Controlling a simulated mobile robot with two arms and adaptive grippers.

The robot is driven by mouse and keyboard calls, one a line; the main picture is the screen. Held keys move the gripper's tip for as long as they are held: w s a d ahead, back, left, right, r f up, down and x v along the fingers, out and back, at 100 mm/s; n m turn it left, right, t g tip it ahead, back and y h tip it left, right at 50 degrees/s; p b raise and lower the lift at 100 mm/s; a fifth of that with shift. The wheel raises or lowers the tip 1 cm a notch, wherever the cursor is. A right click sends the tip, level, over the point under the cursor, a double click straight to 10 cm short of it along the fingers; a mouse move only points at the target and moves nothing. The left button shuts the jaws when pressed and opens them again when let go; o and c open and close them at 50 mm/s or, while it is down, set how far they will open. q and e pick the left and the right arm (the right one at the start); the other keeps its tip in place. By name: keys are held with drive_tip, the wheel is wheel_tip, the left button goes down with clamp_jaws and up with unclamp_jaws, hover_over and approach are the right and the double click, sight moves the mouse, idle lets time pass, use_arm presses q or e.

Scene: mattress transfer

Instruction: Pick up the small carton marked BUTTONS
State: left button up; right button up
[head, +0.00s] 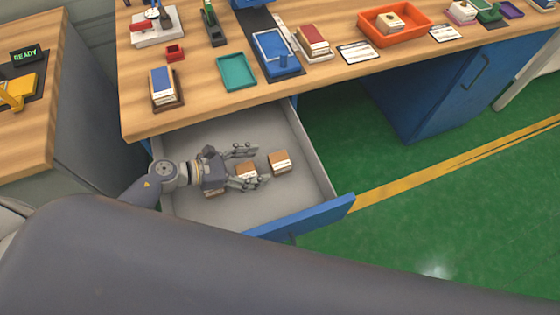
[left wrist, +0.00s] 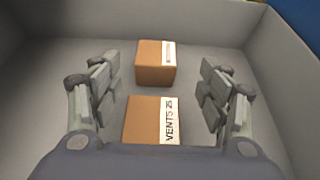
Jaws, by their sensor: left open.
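My left gripper (head: 250,167) is open and empty inside the open drawer (head: 312,170), its fingers pointing right. In the left wrist view a small brown carton (left wrist: 150,118) with a white label reading "VENTS 25" lies near, between and below the spread fingers. A second brown carton (left wrist: 153,66) lies farther ahead, beyond the fingertips; its label is too small to read. In the head view this farther carton (head: 280,161) sits right of the gripper. A third carton (head: 211,194) shows partly under my gripper, its label hidden. I cannot tell which carton is marked BUTTONS.
The drawer's blue front (head: 300,217) and grey walls surround the cartons. The wooden bench top (head: 205,112) above holds a teal tray (head: 237,72), a blue tray (head: 276,52), an orange bin (head: 395,24) and a card box (head: 163,86).

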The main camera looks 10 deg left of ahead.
sight(275, 161)
use_arm(q)
drive_tip(key=shift+w+p+x, duration=0.25)
drive_tip(key=shift+p+x, duration=0.25)
drive_tip(key=shift+x, duration=2.15)
drive_tip(key=shift+a+r, duration=0.1)
drive_tip(key=shift+a, duration=0.05)
drive_tip(key=c, duration=1.2)
